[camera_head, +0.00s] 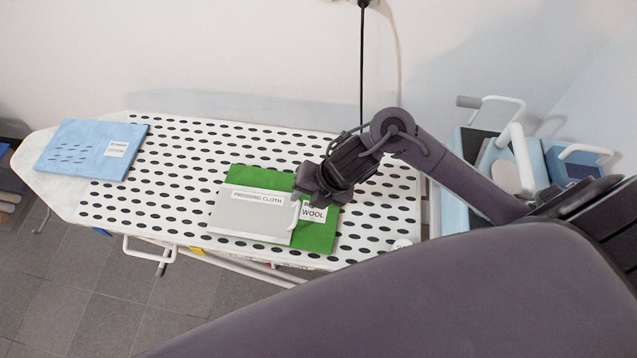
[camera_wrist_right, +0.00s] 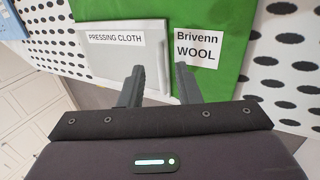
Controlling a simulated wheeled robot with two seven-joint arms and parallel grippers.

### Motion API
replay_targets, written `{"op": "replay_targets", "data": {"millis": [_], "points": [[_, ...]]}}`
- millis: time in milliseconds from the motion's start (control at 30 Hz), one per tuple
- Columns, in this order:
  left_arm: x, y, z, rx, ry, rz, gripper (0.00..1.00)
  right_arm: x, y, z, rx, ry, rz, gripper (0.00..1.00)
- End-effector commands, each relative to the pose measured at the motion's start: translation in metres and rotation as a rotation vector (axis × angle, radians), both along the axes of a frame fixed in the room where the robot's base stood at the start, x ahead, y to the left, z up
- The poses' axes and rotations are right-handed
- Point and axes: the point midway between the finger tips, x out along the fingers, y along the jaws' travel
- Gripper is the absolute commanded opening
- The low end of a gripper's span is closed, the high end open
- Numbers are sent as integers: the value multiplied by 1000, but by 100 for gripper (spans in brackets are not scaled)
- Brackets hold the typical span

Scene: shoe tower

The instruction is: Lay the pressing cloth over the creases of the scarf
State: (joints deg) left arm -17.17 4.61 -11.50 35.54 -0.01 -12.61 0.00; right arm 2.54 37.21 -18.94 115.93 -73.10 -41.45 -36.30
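The green wool scarf (camera_head: 319,237) lies folded on the ironing board, with a white label reading WOOL (camera_head: 313,212). The grey pressing cloth (camera_head: 246,217) lies flat over the left and front part of the scarf; green shows along its back and right sides. Both also show in the right wrist view, the cloth (camera_wrist_right: 125,60) left of the scarf's label. No creases can be made out; any beneath the cloth are hidden. My right gripper (camera_wrist_right: 160,82) is open, its fingers apart on either side of the cloth's right edge. My left gripper is out of view.
A folded blue cotton cloth (camera_head: 92,149) lies at the left end of the dotted ironing board (camera_head: 185,175). Blue and grey equipment (camera_head: 500,165) stands to the right. The board's middle left is clear.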

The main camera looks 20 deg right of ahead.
Motion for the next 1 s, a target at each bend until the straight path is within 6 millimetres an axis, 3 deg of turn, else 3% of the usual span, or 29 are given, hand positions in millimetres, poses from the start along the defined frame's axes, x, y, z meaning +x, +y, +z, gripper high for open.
{"op": "replay_targets", "data": {"millis": [200, 400, 1000], "points": [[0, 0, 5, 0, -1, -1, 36, -11, -18, 43, -4, -6, 2, 30], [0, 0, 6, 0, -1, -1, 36, -18, -26, 62, -1, -1, 0, 30], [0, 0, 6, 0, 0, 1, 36, -20, -27, 66, 0, 0, -1, 30]]}}
